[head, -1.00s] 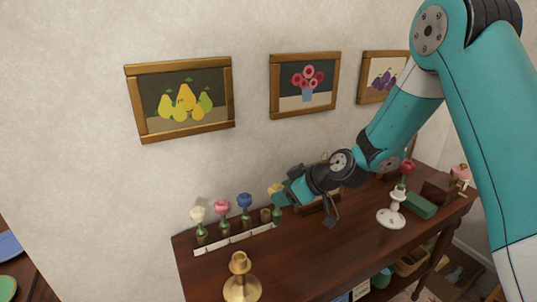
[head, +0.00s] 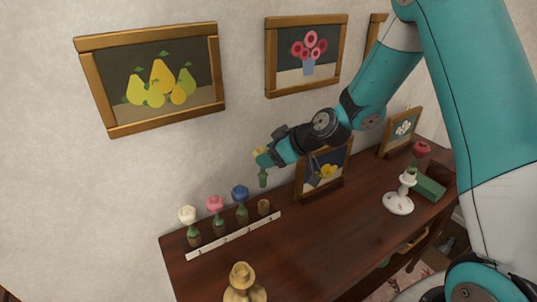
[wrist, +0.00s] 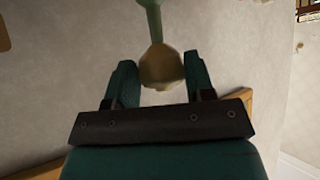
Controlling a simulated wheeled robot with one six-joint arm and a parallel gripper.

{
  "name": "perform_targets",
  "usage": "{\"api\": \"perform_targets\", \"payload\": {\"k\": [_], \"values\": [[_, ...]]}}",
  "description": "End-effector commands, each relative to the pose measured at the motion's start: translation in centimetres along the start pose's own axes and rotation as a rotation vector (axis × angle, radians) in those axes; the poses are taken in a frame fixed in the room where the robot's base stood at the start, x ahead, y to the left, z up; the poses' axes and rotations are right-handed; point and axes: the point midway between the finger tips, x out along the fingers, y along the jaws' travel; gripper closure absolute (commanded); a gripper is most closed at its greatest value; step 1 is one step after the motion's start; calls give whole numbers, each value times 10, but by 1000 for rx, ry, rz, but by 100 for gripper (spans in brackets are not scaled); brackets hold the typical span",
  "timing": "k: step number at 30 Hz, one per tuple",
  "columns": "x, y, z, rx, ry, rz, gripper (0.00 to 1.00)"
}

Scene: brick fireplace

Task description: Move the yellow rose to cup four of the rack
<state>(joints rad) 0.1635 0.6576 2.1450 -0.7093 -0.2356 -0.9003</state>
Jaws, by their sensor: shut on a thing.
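My gripper (head: 262,158) is shut on the yellow rose (head: 263,179), gripping it at the bloom with the short green stem pointing down. The stem's end appears in the air a little above the rack. In the wrist view the yellow bloom (wrist: 160,70) sits between both fingers. The rack (head: 235,236) is a row of brown cups with a white strip along its front. From the left, its cups hold a white rose (head: 187,215), a pink rose (head: 215,203) and a blue rose (head: 240,193). The fourth cup (head: 264,207) looks empty.
A framed picture (head: 325,170) stands just right of the rack, behind my gripper. A white stand (head: 398,203), a green block (head: 429,189) and a red rose (head: 421,149) are at the right. The middle tabletop is clear.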

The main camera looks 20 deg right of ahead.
Motion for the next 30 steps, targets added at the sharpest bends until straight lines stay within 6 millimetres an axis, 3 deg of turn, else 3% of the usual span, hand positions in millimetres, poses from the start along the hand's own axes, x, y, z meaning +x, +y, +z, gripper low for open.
{"api": "perform_targets", "payload": {"k": [19,30], "values": [[33,-2,40,-10,3,-12,68],[36,-2,44,-10,3,-12,68]]}}
